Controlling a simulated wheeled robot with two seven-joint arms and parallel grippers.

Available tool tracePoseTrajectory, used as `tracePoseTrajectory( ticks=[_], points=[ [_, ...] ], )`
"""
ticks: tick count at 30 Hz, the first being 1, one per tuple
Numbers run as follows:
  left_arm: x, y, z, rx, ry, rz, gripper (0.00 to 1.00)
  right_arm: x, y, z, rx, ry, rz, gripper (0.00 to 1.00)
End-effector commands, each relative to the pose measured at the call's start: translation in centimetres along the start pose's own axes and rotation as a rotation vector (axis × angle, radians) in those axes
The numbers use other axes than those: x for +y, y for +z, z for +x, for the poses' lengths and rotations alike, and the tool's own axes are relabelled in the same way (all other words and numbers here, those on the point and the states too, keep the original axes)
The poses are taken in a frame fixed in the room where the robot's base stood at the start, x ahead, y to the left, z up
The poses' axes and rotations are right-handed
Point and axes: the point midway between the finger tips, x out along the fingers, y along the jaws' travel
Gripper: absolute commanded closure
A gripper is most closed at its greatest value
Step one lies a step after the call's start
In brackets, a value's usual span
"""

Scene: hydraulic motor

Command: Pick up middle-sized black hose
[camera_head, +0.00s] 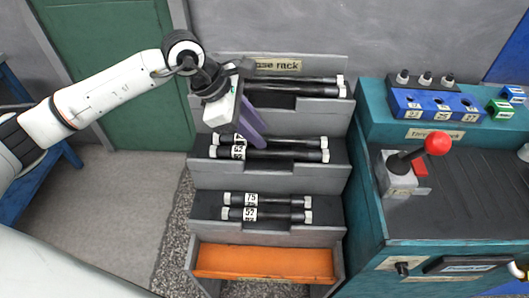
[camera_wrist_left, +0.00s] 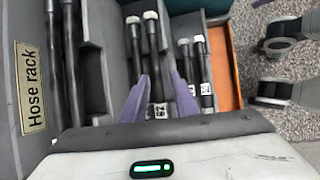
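The hose rack (camera_head: 225,178) has stepped shelves with black, white-ended hoses. On the middle shelf lie two mid-length hoses, a rear one (camera_head: 295,141) and a front one (camera_head: 290,155). Their labels are partly hidden behind the finger. My left gripper (camera_head: 256,142) is over the left part of this shelf, pointing down. In the left wrist view its two purple fingers (camera_wrist_left: 160,78) are apart. A middle-shelf hose (camera_wrist_left: 154,48) runs into the gap between them; the other (camera_wrist_left: 135,48) lies to its left. Contact cannot be told. My right gripper is not in view.
Longer hoses (camera_head: 295,86) lie on the top shelf and shorter ones (camera_head: 280,216), labelled 75 and 52, on the bottom shelf. An orange tray (camera_head: 265,262) is below. A teal bench (camera_head: 365,190) with a red-knobbed lever (camera_head: 437,144) stands right.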

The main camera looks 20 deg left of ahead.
Motion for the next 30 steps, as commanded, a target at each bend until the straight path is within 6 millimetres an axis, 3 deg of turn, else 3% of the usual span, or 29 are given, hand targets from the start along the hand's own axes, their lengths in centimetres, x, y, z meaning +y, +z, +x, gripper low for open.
tracePoseTrajectory(
  ticks=[2,5,10,17,24,30],
  points=[
    [0.9,-1.7,-0.4,0.066,0.016,0.01,0.73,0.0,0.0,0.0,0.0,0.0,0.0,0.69],
    [1.1,-2.5,0.5,0.095,0.018,0.014,0.73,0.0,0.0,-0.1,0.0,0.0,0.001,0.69],
    [1.1,-2.7,3.1,0.093,0.017,0.015,0.73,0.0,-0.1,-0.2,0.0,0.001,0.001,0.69],
    [1.1,-2.7,4.9,0.091,0.017,0.015,0.73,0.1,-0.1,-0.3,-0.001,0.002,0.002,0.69],
    [1.0,-3.0,8.4,0.09,0.017,0.014,0.73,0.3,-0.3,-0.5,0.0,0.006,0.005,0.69],
    [1.0,-3.2,9.5,0.09,0.019,0.014,0.73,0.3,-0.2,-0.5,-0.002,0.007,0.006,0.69]
  ],
)
